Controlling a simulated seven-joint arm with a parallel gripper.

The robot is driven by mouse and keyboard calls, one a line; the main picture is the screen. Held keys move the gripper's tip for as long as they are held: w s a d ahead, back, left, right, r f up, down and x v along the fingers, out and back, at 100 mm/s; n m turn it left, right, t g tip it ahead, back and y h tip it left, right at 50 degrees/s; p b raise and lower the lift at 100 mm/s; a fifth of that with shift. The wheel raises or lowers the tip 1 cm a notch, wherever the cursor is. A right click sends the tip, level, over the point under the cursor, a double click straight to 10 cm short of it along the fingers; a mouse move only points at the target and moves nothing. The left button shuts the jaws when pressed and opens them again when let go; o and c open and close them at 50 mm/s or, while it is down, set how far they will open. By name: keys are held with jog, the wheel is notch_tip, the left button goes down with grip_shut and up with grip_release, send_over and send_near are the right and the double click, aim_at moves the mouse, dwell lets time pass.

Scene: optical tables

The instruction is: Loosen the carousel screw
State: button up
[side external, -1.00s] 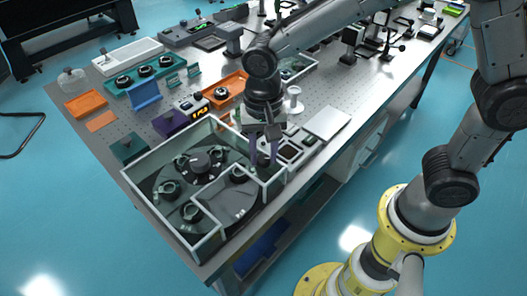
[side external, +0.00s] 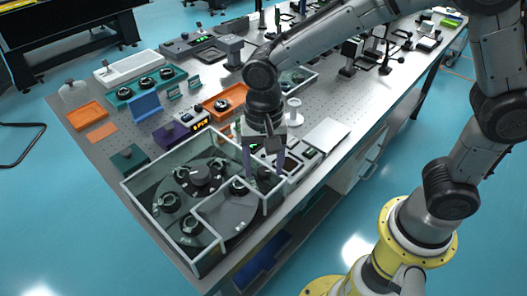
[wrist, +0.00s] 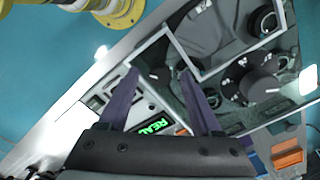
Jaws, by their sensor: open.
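The carousel is a dark round plate (side external: 228,212) inside a clear-walled box (side external: 150,210), with a black central knob (side external: 200,174) and several ring-shaped mounts around it. My gripper (side external: 264,172) points down at the box's right corner, its two purple fingers apart. A small dark part (side external: 264,178) shows low between the fingers, apparently the carousel screw; its details are too small to tell. In the wrist view my gripper (wrist: 158,72) is open around a dark patch near the box wall. The central knob (wrist: 258,86) lies to the right there, outside the fingers.
The box walls (wrist: 218,60) stand close to my fingers. A device with a green lit display (wrist: 152,125) is beside the box. A purple unit (side external: 178,132), an orange tray (side external: 224,100) and a pale flat plate (side external: 327,134) are nearby on the table.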

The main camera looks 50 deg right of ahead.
aim_at(264, 171)
notch_tip(264, 171, up, 14)
dwell(0.4)
jog(key=shift+f, duration=0.15)
jog(key=s+d+r+t, duration=0.2)
jog(key=s+d+r, duration=0.15)
jog(key=d, duration=0.25)
jog(key=s+d+r+t, duration=0.1)
jog(key=s+d+r, duration=0.1)
jog(key=s+d, duration=0.3)
jog(key=s+d+f+n+t, duration=0.2)
jog(key=s+d+f+n, duration=0.2)
jog(key=s+f+n, duration=0.2)
jog(key=f+n, duration=0.1)
jog(key=n, duration=0.1)
jog(key=shift+s+d+f+n+t, duration=0.3)
jog(key=shift+d+f, duration=0.05)
